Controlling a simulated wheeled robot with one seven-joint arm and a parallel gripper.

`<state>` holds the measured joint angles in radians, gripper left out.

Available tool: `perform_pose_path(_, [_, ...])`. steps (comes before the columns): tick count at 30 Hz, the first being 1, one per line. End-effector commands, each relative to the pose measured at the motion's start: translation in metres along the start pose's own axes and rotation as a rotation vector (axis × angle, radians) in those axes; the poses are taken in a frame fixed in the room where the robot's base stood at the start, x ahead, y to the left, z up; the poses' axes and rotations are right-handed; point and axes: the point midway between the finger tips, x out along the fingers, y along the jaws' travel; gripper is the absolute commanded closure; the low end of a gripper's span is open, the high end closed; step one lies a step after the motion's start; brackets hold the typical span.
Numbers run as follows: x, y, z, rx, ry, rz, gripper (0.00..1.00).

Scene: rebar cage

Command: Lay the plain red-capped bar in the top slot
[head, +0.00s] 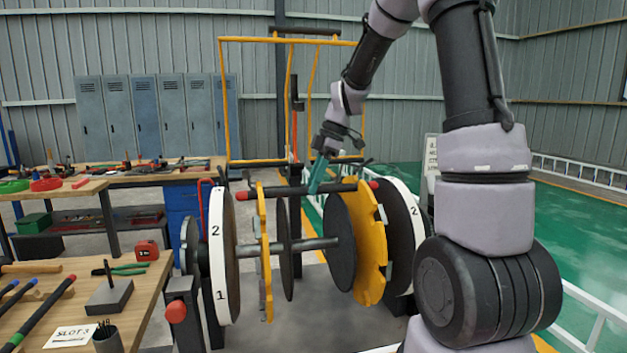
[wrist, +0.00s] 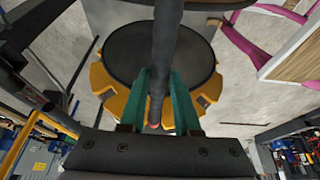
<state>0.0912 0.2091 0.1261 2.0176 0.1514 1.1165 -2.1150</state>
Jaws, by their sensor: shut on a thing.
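My gripper (head: 318,188) points down over the cage with its teal fingers shut on a plain dark bar (head: 290,190) with red end caps. In the wrist view the bar (wrist: 167,55) runs between the fingers (wrist: 160,105), with a red end (wrist: 153,126) low in the picture. The bar lies roughly level across the tops of the left yellow notched plate (head: 264,240) and the right yellow notched plate (head: 371,250). I cannot tell whether it sits down in the top notches or just above them. The wrist view shows one yellow plate (wrist: 107,88) below the bar.
White-rimmed wheels marked with numbers stand at the left (head: 222,262) and right (head: 408,210) of the cage. A central shaft (head: 315,243) joins the plates. The left bench (head: 140,305) holds another red-capped bar (head: 42,312), blue-capped bars and a "SLOT 3" card (head: 70,336).

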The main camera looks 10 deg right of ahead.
Motion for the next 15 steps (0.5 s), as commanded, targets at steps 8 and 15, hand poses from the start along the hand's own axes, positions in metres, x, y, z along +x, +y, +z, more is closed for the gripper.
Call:
perform_pose_path(8, [0.0005, 0.0, 0.0004, 0.0, 0.0, 0.0, 0.39])
perform_pose_path(15, [-0.0009, 0.0002, -0.0001, 0.0, 0.0, 0.001, 0.39])
